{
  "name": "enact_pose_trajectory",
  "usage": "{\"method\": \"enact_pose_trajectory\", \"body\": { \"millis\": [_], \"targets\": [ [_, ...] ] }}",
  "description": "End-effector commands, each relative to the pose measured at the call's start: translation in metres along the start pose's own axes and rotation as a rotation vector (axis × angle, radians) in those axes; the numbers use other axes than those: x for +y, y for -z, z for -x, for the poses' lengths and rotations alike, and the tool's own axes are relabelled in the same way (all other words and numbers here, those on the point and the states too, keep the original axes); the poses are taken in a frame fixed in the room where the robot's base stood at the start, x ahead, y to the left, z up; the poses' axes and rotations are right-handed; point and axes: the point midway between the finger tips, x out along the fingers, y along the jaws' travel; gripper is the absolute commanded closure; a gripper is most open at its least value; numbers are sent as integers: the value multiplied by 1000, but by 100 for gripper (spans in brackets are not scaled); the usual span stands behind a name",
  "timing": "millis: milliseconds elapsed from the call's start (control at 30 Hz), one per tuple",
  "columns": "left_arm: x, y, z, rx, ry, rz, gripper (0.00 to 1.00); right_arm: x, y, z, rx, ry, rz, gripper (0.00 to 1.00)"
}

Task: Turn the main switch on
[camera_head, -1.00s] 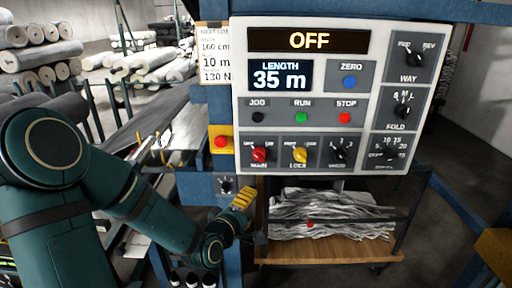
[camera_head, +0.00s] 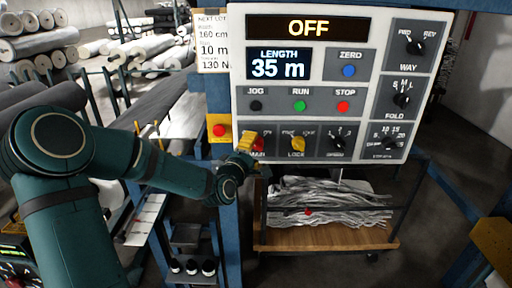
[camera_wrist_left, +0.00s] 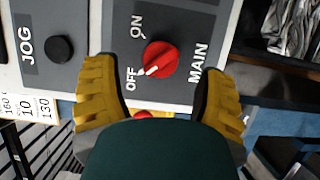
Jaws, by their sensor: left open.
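The main switch is a red rotary knob (camera_wrist_left: 160,59) on the control panel, labelled MAIN. In the left wrist view its white pointer is on the OFF side, and the display (camera_head: 308,27) reads OFF. My left gripper (camera_head: 245,146) is in front of the lower left of the panel. In the left wrist view its two yellow fingers (camera_wrist_left: 160,95) are apart, one on each side just below the knob in the picture. I cannot tell whether they touch the panel. In the head view the gripper partly covers the knob. My right gripper is not in view.
The yellow LOCK knob (camera_head: 297,143) sits right of the main switch. A red button on a yellow box (camera_head: 220,131) is close left of my gripper. The black JOG button (camera_wrist_left: 59,48) is also nearby. A cart with grey scrap (camera_head: 328,243) stands below the panel.

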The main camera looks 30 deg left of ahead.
Motion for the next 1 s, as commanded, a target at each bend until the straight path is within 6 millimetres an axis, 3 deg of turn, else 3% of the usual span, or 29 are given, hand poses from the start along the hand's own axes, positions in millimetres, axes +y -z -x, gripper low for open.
{"method": "enact_pose_trajectory", "body": {
  "millis": [233,600,800,1000],
  "targets": [
    [0,0,-26,0,-1,1,29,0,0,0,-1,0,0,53],
    [0,0,-29,0,1,0,31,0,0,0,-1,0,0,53],
    [0,0,-29,0,0,0,99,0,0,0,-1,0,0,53],
    [0,0,-29,0,2,-5,100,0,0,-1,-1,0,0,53]
  ]
}}
